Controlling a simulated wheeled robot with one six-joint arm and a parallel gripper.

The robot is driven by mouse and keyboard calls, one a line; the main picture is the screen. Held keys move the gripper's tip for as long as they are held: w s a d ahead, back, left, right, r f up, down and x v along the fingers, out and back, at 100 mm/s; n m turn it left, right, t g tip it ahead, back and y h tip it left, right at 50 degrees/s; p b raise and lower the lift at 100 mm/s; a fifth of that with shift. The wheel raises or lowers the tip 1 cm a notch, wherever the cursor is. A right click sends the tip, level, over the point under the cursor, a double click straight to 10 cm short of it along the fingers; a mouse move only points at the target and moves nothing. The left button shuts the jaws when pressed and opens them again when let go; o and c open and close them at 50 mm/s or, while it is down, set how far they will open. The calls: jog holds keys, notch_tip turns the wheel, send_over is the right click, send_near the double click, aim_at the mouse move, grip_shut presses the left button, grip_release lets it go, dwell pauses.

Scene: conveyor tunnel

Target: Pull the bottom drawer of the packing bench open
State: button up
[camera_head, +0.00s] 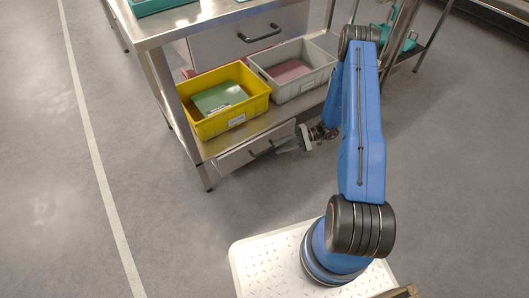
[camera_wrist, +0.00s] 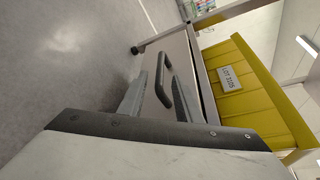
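The packing bench (camera_head: 205,22) stands at the upper middle of the head view. Its bottom drawer (camera_head: 232,161) is a grey front under the lower shelf and looks shut. In the wrist view the drawer front (camera_wrist: 180,47) carries a dark bar handle (camera_wrist: 161,75). My gripper (camera_head: 280,146) is at the drawer's right part in the head view. In the wrist view my gripper (camera_wrist: 159,82) is open, with one finger on each side of the handle in the picture. I cannot tell whether the fingers reach around the handle or touch it.
A yellow bin (camera_head: 237,121) and a grey bin (camera_head: 309,92) stand on the lower shelf above the drawer. An upper drawer (camera_head: 220,48) with a dark handle is higher up. The floor (camera_head: 150,220) in front and to the left is clear.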

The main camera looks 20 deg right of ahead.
aim_at(264, 151)
jog(key=x, duration=0.8)
jog(key=shift+a, duration=0.3)
grip_shut()
